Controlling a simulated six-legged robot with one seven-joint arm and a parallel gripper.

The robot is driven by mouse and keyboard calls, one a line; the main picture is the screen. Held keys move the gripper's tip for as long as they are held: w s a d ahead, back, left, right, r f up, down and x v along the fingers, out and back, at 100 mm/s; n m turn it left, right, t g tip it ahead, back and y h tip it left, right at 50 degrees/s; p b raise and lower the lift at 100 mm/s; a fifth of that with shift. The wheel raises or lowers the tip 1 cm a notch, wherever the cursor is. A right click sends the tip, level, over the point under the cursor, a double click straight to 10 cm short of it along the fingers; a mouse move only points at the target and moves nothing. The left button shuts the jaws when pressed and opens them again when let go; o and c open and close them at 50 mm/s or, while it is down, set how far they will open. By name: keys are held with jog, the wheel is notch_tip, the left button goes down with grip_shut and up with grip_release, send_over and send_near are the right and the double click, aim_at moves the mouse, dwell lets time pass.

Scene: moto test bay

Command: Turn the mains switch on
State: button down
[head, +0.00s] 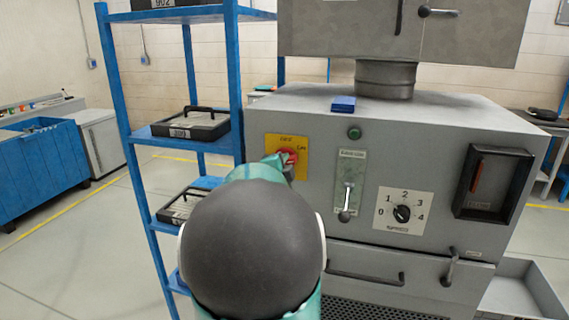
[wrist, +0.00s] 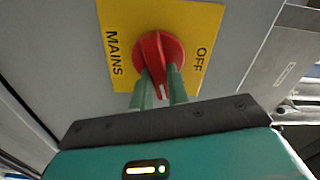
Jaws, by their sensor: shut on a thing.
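The mains switch is a red rotary knob (wrist: 156,52) on a yellow plate (wrist: 121,22) marked MAINS and OFF in the wrist view. Its handle points down in that view, toward my gripper, with a pale mark near its end. My gripper (wrist: 160,86) is shut on the handle, one green finger on each side. In the head view the knob (head: 290,155) shows red on the yellow plate (head: 273,142) at the upper left of the grey machine's front (head: 330,225). My arm hides part of the plate there.
Right of the switch are a lever panel (head: 350,170), a numbered dial (head: 402,212) and a dark recessed panel with a red handle (head: 493,182). A blue shelf rack (head: 150,140) with black cases stands close on the left. A blue box (head: 342,103) lies on the machine.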

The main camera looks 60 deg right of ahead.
jog(key=shift+f+m, duration=0.1)
jog(key=shift+m, duration=1.6)
jog(key=c, duration=1.4)
grip_release()
jog(key=shift+o, duration=0.2)
jog(key=s+a, duration=0.2)
jog(key=a, duration=1.1)
jog(key=shift+a, duration=0.3)
jog(key=shift+s, duration=0.1)
